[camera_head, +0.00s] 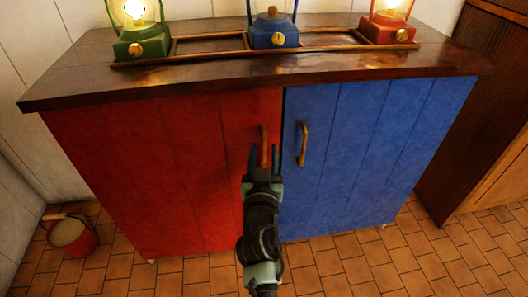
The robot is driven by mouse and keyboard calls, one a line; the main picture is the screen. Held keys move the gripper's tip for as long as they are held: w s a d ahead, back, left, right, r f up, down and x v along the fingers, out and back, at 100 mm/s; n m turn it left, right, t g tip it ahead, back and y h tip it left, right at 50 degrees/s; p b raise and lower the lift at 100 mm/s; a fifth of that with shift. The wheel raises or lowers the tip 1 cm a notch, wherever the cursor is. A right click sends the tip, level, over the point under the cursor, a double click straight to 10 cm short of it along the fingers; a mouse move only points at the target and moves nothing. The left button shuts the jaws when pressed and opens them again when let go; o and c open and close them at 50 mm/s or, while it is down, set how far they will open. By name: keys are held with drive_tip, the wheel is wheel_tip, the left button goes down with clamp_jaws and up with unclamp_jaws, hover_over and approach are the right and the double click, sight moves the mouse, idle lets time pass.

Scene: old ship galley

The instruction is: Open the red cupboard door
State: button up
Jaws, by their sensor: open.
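The red cupboard door (150,165) fills the left half of the cabinet front and looks shut. Its upright brass handle (263,147) is near the door's right edge, beside the seam with the blue door (350,145). My gripper (264,158) is open, its two dark fingers pointing up toward the red door's handle. The fingers appear on either side of the handle's lower part. I cannot tell how deep they reach or whether they touch it. My wrist hides the lower part of the red door near the seam.
The blue door has its own brass handle (303,145), close to the right of my gripper. Green (141,46), blue (274,32) and red (388,28) lanterns stand on the wooden cabinet top (230,78). A red bucket (73,236) stands on the tiled floor at left.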

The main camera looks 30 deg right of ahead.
drive_tip(key=shift+w+d, duration=0.1)
clamp_jaws()
idle(1.4)
